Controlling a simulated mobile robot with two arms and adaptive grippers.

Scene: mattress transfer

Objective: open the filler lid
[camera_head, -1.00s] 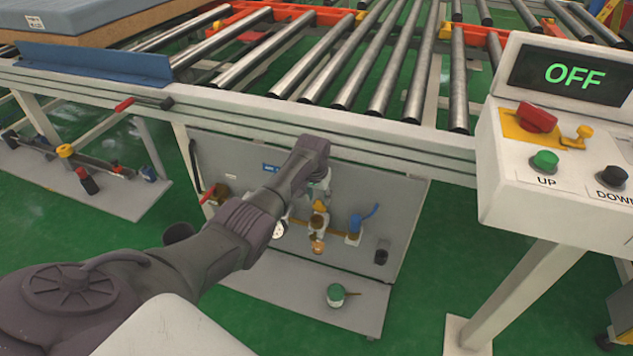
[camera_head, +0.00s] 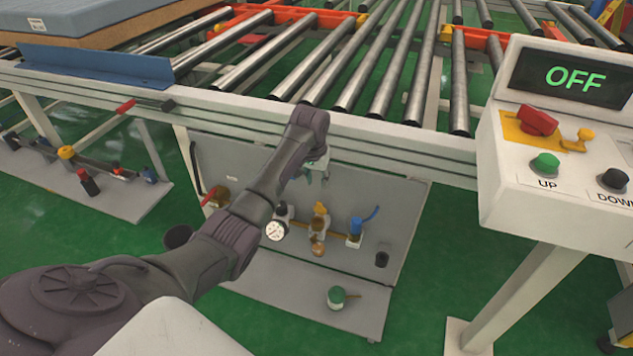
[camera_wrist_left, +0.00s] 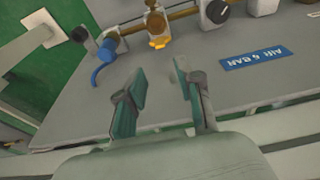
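No part is marked as the filler lid, and I cannot tell which it is. Air fittings sit on the grey panel under the conveyor. They include a yellow part (camera_head: 320,209) above a copper-coloured bowl (camera_head: 318,249), a white-faced gauge (camera_head: 276,231) and a blue lever (camera_head: 364,222). The yellow part (camera_wrist_left: 158,26) and blue lever (camera_wrist_left: 103,62) also show in the left wrist view. My left gripper (camera_head: 318,172) is above the fittings in the head view. In the wrist view its fingers (camera_wrist_left: 161,72) are apart with nothing between them. My right gripper is out of view.
A green-topped can (camera_head: 337,297) stands on the lower shelf (camera_head: 280,290). The conveyor frame (camera_head: 400,140) runs above the panel. A control box (camera_head: 520,200) reading OFF stands at right. A blue label (camera_wrist_left: 255,58) is on the panel.

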